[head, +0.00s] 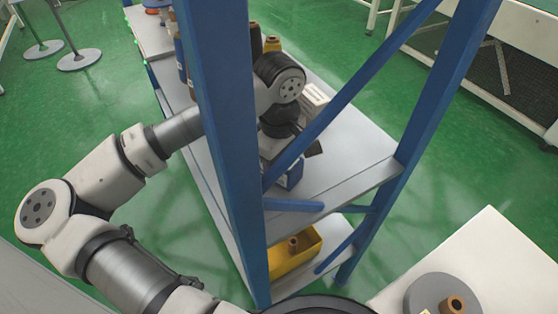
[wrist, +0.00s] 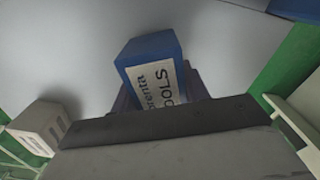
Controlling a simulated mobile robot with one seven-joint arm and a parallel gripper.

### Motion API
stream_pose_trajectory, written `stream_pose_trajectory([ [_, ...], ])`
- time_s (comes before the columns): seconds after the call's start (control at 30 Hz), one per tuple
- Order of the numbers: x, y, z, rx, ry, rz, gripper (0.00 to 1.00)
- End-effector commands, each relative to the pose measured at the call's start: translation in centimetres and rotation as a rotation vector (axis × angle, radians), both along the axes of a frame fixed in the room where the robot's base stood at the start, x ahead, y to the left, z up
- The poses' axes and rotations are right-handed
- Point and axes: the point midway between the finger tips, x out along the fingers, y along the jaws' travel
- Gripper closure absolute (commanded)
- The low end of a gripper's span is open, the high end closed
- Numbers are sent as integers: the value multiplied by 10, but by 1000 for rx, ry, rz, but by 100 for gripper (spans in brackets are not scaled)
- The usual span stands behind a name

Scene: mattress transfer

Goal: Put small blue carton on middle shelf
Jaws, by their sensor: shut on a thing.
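The small blue carton (head: 292,176) is at the grey middle shelf (head: 350,150) of the blue rack, below my gripper (head: 290,152). In the wrist view the carton (wrist: 147,48) shows a blue top and a white label with dark lettering. My gripper (wrist: 160,95) is shut on it, with a dark finger on each side. The shelf surface (wrist: 80,60) lies around the carton in that view. Whether the carton's underside touches the shelf is hidden. My arm reaches in past the rack's blue front post, which covers part of the shelf.
A white box (head: 314,98) stands on the shelf behind my wrist, with brown bottles (head: 272,44) farther back. A blue diagonal brace (head: 350,85) crosses close by. A yellow bin (head: 290,262) sits on the shelf below. The shelf's right part is clear.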

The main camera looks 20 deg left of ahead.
Motion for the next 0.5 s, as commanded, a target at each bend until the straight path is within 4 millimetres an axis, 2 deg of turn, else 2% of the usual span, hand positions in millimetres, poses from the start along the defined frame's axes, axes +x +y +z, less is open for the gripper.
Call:
stream_pose_trajectory([
  [0.4, 0, 0, -5, 1, 0, 0, 82],
  [0.43, 0, 0, -4, 1, 0, 0, 52],
  [0.5, 0, 0, -3, 1, 0, 0, 43],
])
